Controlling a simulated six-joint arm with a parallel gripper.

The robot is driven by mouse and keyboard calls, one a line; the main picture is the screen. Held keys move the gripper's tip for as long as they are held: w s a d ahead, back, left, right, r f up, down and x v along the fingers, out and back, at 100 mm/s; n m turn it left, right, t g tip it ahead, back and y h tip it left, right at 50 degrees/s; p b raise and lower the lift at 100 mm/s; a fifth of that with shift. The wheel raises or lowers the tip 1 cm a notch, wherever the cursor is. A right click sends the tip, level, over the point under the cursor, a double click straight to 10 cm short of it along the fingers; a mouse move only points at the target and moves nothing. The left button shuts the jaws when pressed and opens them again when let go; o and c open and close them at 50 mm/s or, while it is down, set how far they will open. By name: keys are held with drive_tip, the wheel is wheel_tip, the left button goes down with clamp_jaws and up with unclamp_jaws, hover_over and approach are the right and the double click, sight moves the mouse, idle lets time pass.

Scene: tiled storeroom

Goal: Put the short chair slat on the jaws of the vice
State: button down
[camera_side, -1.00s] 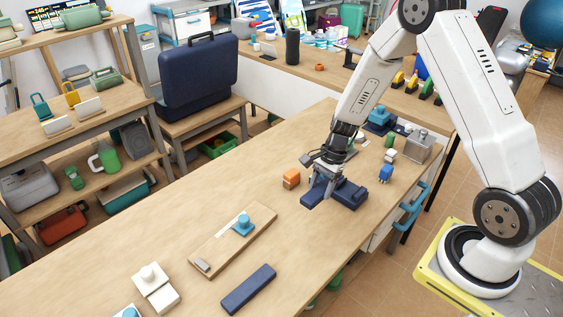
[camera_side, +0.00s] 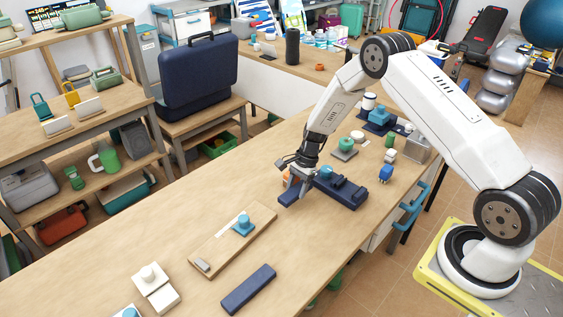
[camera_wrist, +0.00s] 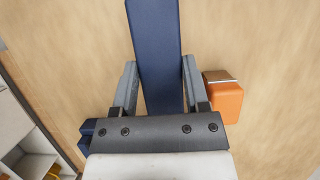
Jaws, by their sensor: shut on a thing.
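My gripper (camera_side: 290,188) is shut on a dark blue slat (camera_side: 288,199), which looks like the short chair slat. In the wrist view the slat (camera_wrist: 155,40) runs straight up between the two fingers (camera_wrist: 160,85). Its near end is hidden under the gripper. A dark blue blocky fixture (camera_side: 345,192), which looks like the vice, stands just right of the gripper. A small dark blue part (camera_wrist: 87,135) shows at lower left in the wrist view. I cannot tell whether the slat touches the fixture or the bench.
An orange block (camera_wrist: 223,97) stands close beside the gripper. Another dark blue slat (camera_side: 249,289) lies at the front of the bench. A wooden board (camera_side: 215,247) with a blue knob (camera_side: 243,225) lies left of the gripper.

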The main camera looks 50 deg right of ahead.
sight(295, 195)
drive_tip(key=shift+w+f, duration=0.2)
drive_tip(key=shift+w+f, duration=0.15)
drive_tip(key=shift+f, duration=1.6)
drive_tip(key=shift+c, duration=0.4)
unclamp_jaws()
drive_tip(key=shift+f, duration=0.15)
drive_tip(key=shift+r, duration=0.2)
drive_tip(key=v, duration=1.2)
